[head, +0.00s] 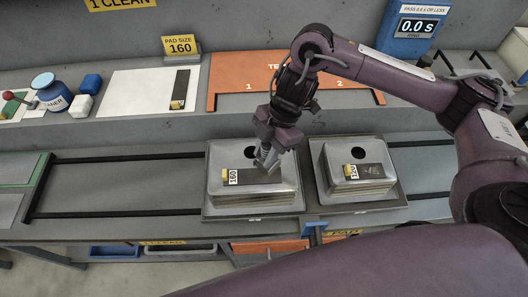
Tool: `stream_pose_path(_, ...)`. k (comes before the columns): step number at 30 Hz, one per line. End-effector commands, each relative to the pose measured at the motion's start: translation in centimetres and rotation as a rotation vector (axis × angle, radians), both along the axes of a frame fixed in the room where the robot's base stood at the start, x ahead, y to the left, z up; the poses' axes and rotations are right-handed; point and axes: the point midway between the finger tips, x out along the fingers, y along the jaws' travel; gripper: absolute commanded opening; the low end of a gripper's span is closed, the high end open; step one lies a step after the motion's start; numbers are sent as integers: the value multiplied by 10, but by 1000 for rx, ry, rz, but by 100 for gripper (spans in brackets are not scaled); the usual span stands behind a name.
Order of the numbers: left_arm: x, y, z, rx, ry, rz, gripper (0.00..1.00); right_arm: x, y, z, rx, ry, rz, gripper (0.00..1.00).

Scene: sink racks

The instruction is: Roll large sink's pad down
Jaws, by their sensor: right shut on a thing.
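The large sink (216,156) is a grey metal block with a round dark hole, on the left of two rack stacks. Its dark pad (253,176), with a yellow end and a 160 label (233,177), lies across its top. My right gripper (267,158) comes down over the pad's right part, shut on a small grey tool at or just above the pad. The tool's shape is partly hidden, and I cannot tell whether it touches. My left gripper is not in view.
A smaller sink (330,163) with a 120 pad (365,171) stands close on the right. Behind are an orange marked board (235,92), a white sheet (130,93) with another pad (180,88), and a blue cleaner jar (50,94). Dark rails run left with free space between them.

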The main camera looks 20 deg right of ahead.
Motion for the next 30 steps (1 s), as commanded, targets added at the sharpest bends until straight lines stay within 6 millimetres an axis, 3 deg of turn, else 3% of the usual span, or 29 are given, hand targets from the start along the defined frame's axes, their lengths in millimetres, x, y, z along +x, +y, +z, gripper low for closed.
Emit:
stream_pose_path(1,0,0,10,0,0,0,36,1,-1,10,0,-1,-2,0)
stream_pose_path(9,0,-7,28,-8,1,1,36,4,-5,28,0,-1,-5,0)
stream_pose_path(30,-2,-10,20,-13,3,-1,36,6,-7,22,-2,-2,-58,0)
